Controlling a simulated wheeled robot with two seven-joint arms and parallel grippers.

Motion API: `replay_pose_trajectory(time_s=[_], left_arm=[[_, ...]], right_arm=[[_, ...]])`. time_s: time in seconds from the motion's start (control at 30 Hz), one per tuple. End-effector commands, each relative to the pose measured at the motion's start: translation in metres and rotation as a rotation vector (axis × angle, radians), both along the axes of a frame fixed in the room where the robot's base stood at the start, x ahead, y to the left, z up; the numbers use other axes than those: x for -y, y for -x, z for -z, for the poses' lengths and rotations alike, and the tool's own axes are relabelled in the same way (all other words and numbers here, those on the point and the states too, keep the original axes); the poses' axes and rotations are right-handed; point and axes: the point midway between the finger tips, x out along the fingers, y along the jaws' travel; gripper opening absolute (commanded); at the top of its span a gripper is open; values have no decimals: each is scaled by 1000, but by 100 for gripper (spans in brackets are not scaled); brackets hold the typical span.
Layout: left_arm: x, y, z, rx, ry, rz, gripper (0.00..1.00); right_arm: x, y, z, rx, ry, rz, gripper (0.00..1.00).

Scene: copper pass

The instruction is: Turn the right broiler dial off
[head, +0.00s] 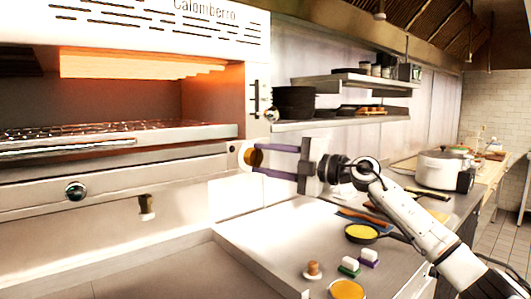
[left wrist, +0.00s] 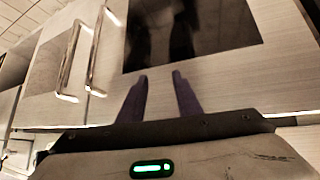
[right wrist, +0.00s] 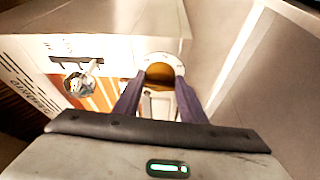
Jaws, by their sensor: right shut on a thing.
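The broiler (head: 150,145) fills the left of the head view, its inside glowing orange. A brass-coloured round dial (head: 254,157) on a pale disc sits at the right end of its front. My right gripper (head: 262,159) is shut on this dial, a finger on either side. The right wrist view shows the dial (right wrist: 159,74) between the purple fingertips. A chrome dial (head: 75,190) is farther left on the front, untouched. My left gripper (left wrist: 160,82) shows only in its wrist view, its fingers apart and empty, facing cabinet doors.
A small chrome knob (head: 271,115) is above the held dial. A shelf (head: 345,82) with dark stacked pans stands behind. The counter at right holds a pot (head: 443,168), a pan with yellow food (head: 361,233) and small sponges. Cabinet handles (left wrist: 98,52) show in the left wrist view.

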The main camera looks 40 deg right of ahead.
Motion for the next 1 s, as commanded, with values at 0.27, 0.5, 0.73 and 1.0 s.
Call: replay_pose_trajectory(time_s=[0.27, 0.5, 0.73, 1.0], left_arm=[[1, 1, -2, -5, -1, 2, 31], [1, 1, -1, -6, 0, 3, 31], [1, 0, -2, -4, 0, 2, 31], [1, 0, -2, -4, 0, 2, 31]], right_arm=[[1, 0, -3, 13, 100, 3, 15], [1, 0, -3, 14, 126, 3, 15], [1, 0, -3, 14, 126, 3, 15], [1, 0, -2, 13, 126, 2, 56]])
